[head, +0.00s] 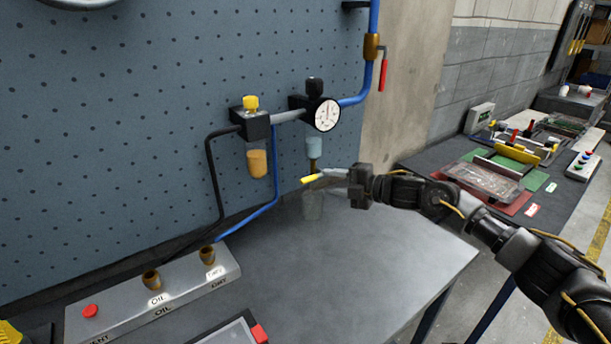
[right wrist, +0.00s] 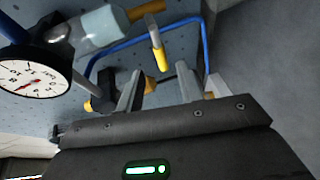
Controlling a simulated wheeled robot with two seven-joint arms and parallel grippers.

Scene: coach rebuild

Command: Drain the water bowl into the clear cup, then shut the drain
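The water bowl (head: 313,147) is a small pale blue clear bowl under the black regulator; it also shows in the right wrist view (right wrist: 105,27). A brass drain (head: 312,164) hangs below it. The drain's yellow lever (head: 311,178) sticks out sideways; it also shows in the right wrist view (right wrist: 157,48). The clear cup (head: 312,207) stands upright on the bench below the drain; I cannot tell its water level. My right gripper (head: 328,173) is beside the lever, its fingers apart with nothing clearly gripped. My left gripper is out of view.
An orange oil bowl (head: 257,162) hangs to the left. The round gauge (head: 327,115) is above the gripper, with blue pipe (head: 355,99) behind. A grey panel (head: 180,290) with brass cups stands front left. The bench top (head: 380,265) is clear at right.

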